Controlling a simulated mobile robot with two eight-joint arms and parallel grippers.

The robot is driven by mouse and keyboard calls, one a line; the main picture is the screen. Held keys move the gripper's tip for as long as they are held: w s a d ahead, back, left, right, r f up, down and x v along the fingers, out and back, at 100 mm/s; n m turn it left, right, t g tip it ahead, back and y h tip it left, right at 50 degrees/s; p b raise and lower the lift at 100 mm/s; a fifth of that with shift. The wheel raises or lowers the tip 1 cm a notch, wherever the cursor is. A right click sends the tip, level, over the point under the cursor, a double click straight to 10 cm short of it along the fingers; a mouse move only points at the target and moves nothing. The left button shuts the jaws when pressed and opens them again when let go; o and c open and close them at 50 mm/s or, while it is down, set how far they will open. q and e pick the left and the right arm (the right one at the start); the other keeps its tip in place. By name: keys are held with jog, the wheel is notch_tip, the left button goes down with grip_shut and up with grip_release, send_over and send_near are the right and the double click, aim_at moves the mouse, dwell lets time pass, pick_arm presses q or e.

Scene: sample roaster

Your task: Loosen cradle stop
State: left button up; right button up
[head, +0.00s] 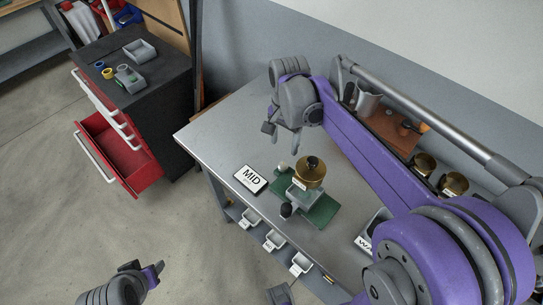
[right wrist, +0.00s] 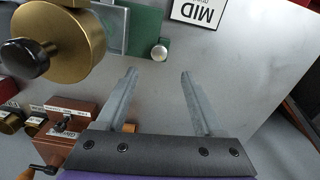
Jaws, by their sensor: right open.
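A brass drum (head: 310,170) with a dark knob on top sits in a grey cradle on a green base (head: 322,212) on the grey table. A small pale round knob (head: 282,166) stands at the base's far-left edge; it also shows in the right wrist view (right wrist: 159,53). A black knob (head: 286,210) is at the near side of the cradle. I cannot tell which knob is the cradle stop. My right gripper (head: 282,140) is open and empty above the table, with the pale knob just beyond its fingertips (right wrist: 159,75). My left gripper (head: 147,268) is low at the left, away from the table.
A MID sign (head: 250,179) lies left of the base. Small white bins (head: 274,240) hang along the table's front edge. Brass canisters (head: 454,184) and a wooden box (right wrist: 72,123) stand farther right. A red drawer (head: 118,150) is open in the cabinet at left.

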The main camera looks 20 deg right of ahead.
aim_at(283, 166)
notch_tip(283, 166, down, 10)
jog(key=shift+s+f+b, duration=0.1)
jog(key=shift+f+b, duration=0.1)
jog(key=shift+b, duration=0.2)
grip_shut()
dwell(0.3)
